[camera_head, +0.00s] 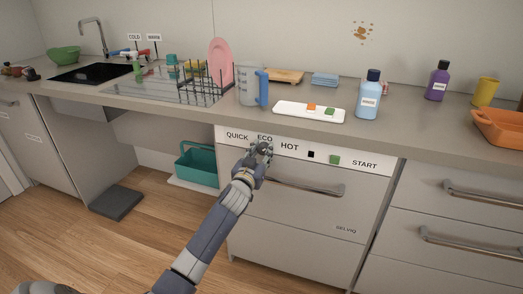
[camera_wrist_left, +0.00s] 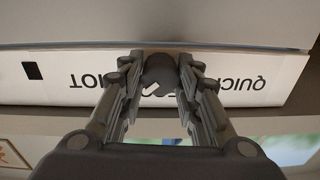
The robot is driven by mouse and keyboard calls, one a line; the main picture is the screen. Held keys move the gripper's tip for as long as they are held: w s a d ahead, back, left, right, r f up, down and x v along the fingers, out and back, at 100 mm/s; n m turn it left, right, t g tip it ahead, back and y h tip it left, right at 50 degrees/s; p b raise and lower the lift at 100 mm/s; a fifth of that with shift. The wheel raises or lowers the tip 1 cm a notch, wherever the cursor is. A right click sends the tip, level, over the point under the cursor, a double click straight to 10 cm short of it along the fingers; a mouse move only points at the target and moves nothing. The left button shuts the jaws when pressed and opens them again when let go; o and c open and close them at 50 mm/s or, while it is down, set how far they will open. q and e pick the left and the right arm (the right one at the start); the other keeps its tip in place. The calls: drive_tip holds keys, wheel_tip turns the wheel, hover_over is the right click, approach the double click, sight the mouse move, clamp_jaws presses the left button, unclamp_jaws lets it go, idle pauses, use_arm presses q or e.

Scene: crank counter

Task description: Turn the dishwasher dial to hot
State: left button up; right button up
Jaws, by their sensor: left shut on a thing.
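The dishwasher (camera_head: 290,195) has a white control strip (camera_head: 349,160) with the labels QUICK, ECO, HOT and START. My left gripper (camera_head: 262,150) is at the strip below ECO, and its fingers are shut on the dark round dial (camera_wrist_left: 160,72). In the left wrist view the picture is upside down, with QUICK at the right and HOT at the left. A short white mark on the dial slants down towards the HOT side there. The gripper (camera_wrist_left: 160,78) has a finger on each side of the dial and partly covers ECO. My right gripper is not in view.
A dishwasher handle (camera_head: 300,187) sits just below the strip. The counter above holds a measuring jug (camera_head: 247,84), a white tray (camera_head: 290,115) and a blue bottle (camera_head: 368,97). A teal caddy (camera_head: 197,166) stands left of the dishwasher.

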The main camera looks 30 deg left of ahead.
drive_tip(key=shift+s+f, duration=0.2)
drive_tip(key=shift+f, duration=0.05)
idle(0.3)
use_arm(q)
drive_tip(key=o, duration=1.1)
drive_tip(key=shift+c, duration=0.2)
drive_tip(key=v, duration=1.2)
